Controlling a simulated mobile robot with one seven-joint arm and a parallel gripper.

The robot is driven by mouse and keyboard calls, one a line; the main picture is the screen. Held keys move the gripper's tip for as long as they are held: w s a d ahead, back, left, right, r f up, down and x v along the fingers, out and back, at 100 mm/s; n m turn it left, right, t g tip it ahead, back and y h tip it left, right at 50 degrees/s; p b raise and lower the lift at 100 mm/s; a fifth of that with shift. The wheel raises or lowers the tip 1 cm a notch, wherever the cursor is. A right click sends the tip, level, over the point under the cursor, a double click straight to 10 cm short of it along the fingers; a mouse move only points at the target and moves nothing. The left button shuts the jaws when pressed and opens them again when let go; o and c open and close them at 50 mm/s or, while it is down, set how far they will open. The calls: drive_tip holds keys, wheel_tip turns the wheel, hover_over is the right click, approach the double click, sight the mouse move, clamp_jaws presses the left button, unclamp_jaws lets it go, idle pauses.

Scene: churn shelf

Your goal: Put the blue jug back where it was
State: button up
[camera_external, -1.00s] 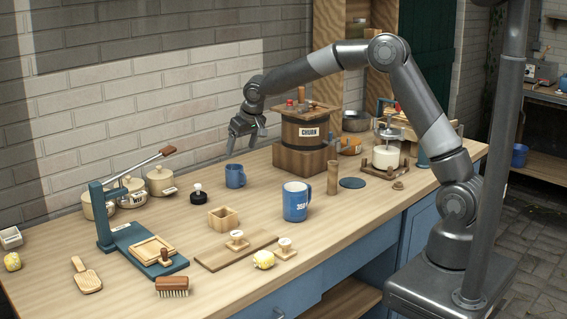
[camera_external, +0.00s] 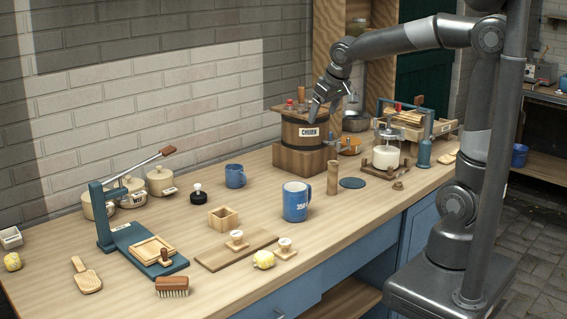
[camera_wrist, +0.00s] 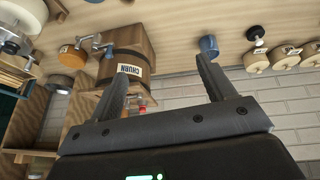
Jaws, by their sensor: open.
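Two blue vessels with handles stand upright on the bench in the external view. The larger blue jug (camera_external: 296,202) has white lettering and stands near the middle. The smaller blue mug (camera_external: 235,176) stands further back to the left. A flat blue disc (camera_external: 352,183) lies bare on the bench to the right of the larger jug. My gripper (camera_external: 315,110) is open and empty, high up by the churn. In the wrist view, my open fingers (camera_wrist: 158,78) are apart with nothing between them, and one blue vessel (camera_wrist: 209,46) shows beyond them.
The wooden churn (camera_external: 305,133) stands on a block at the back. A wooden cylinder (camera_external: 332,178) stands between jug and disc. A glass jar (camera_external: 386,150) and a blue bottle (camera_external: 424,153) are to the right. A lever press (camera_external: 120,228) and several pots are at the left.

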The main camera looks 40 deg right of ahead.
drive_tip(key=s+d+f, duration=0.1)
drive_tip(key=s+d, duration=0.1)
drive_tip(key=s, duration=0.8)
drive_tip(key=s+d+f+y, duration=0.1)
drive_tip(key=s+d+f, duration=0.1)
drive_tip(key=s, duration=0.8)
drive_tip(key=shift+s+d, duration=0.15)
drive_tip(key=shift+d, duration=0.4)
